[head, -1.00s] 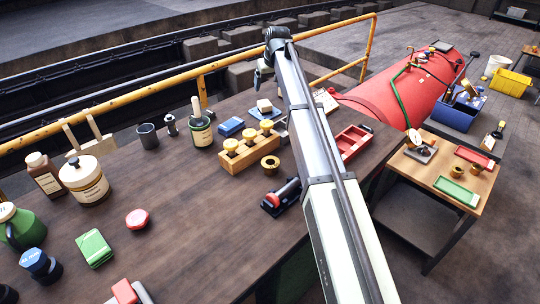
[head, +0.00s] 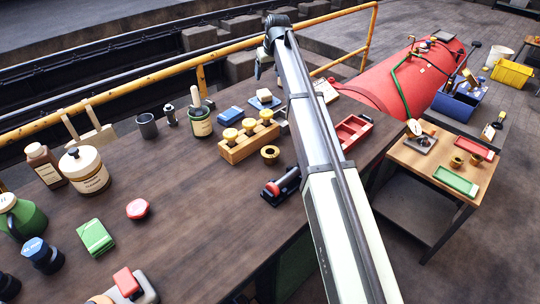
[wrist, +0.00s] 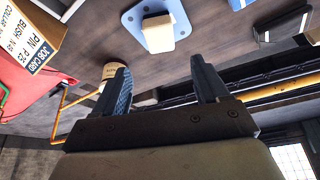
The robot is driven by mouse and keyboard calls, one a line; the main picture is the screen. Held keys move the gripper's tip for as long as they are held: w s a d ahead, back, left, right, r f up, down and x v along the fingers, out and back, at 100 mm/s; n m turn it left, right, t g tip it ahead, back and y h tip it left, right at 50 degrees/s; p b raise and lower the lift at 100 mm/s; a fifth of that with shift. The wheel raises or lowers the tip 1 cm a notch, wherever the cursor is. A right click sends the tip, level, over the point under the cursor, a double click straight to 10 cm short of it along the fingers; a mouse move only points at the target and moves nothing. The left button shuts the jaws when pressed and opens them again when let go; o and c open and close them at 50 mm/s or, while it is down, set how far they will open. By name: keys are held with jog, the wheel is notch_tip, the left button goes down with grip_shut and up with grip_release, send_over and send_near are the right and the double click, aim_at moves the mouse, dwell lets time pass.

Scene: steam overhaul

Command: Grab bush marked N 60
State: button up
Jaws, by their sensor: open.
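A brass ring-shaped bush (head: 270,154) lies on the dark bench, beside a wooden block (head: 236,153) that holds several brass-topped parts. Small brass pieces (head: 456,162) also sit on the side table at right. No marking is legible on any of them. My gripper (wrist: 163,68) is open and empty in the wrist view. It is high over the far side of the bench, apart from the brass ring. The job card (wrist: 28,38) in the wrist view lists a collar, a bush and a pin; the bush line seems to read N 60.
A blue plate with a cream block (wrist: 157,33) is ahead of the fingers. A labelled can (head: 201,127), a red tray (head: 353,131) and a black-and-red tool (head: 281,188) stand around the wooden block. A yellow rail (head: 120,102) runs behind.

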jog(key=s+a+r, duration=0.2)
jog(key=a, duration=0.1)
jog(key=n+g+h, duration=0.2)
jog(key=n+g, duration=0.2)
jog(key=n, duration=0.3)
send_over(270, 152)
jog(key=s, duration=0.2)
jog(key=shift+w+f, duration=0.15)
jog(key=shift+f, duration=3.45)
jog(key=shift+w+f, duration=0.1)
jog(key=shift+f, duration=3.5)
